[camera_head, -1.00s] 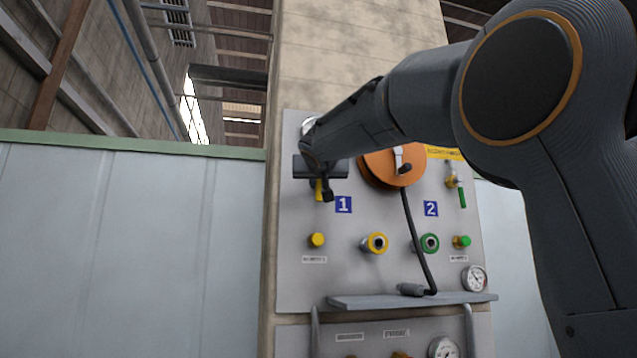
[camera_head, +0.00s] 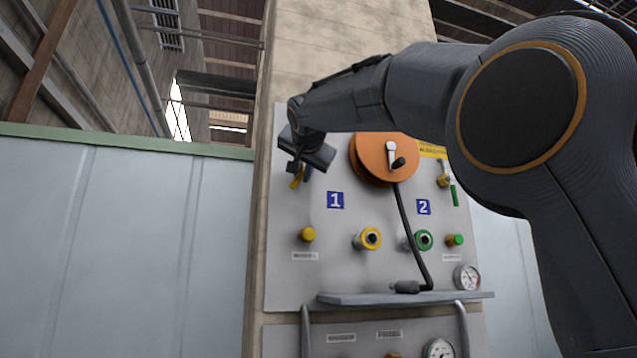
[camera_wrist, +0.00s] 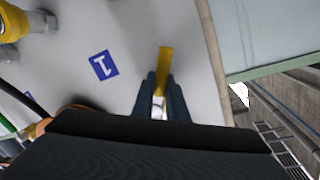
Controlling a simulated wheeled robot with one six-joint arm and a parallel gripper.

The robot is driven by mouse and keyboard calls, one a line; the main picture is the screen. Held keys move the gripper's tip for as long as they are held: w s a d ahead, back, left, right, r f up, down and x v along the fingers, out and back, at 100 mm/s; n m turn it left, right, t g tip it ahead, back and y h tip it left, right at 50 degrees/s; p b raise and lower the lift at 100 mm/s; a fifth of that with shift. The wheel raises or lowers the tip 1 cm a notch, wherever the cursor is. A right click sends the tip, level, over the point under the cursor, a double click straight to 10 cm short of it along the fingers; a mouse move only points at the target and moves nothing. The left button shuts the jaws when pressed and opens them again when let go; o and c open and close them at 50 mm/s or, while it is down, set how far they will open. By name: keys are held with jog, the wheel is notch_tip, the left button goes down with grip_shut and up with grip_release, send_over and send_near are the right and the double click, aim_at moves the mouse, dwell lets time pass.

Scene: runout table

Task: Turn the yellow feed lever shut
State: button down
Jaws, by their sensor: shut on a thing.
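The yellow feed lever (camera_wrist: 165,62) sticks out between the fingers of my gripper (camera_wrist: 160,92) in the wrist view. The fingers are shut on it from both sides. In the head view my gripper (camera_head: 302,174) is at the upper left of the grey panel, above the blue "1" label (camera_head: 335,200). Only a small yellow end of the lever (camera_head: 296,183) shows there, tilted down to the left. The lever's pivot and valve body are mostly hidden behind my gripper and wrist.
An orange reel (camera_head: 372,160) with a black hose hangs right of my gripper. A green lever (camera_head: 454,196) is at the panel's right. Yellow and green fittings (camera_head: 371,238) sit below, above a grey shelf (camera_head: 400,298). The panel's left edge is close to my gripper.

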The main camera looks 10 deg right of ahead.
jog(key=m, duration=0.1)
jog(key=a+r+m, duration=0.1)
jog(key=m, duration=0.1)
jog(key=shift+g+y, duration=0.3)
jog(key=m, duration=0.1)
jog(key=r+m+p, duration=0.1)
jog(key=shift+s+a+m+y, duration=0.15)
jog(key=shift+a+m+y, duration=0.1)
jog(key=shift+m+y, duration=0.05)
jog(key=m, duration=0.1)
jog(key=r+m+p, duration=0.1)
jog(key=m, duration=0.1)
jog(key=m+y, duration=0.1)
jog(key=shift+a+r+g+p, duration=0.2)
jog(key=shift+r+g+p, duration=0.1)
jog(key=shift+p, duration=0.1)
jog(key=shift+m, duration=0.3)
jog(key=c, duration=1.7)
grip_release()
jog(key=shift+c, duration=0.2)
jog(key=shift+s, duration=0.1)
jog(key=b+v, duration=0.3)
jog(key=v, duration=0.4)
jog(key=shift+s+d, duration=0.15)
jog(key=shift+s, duration=0.15)
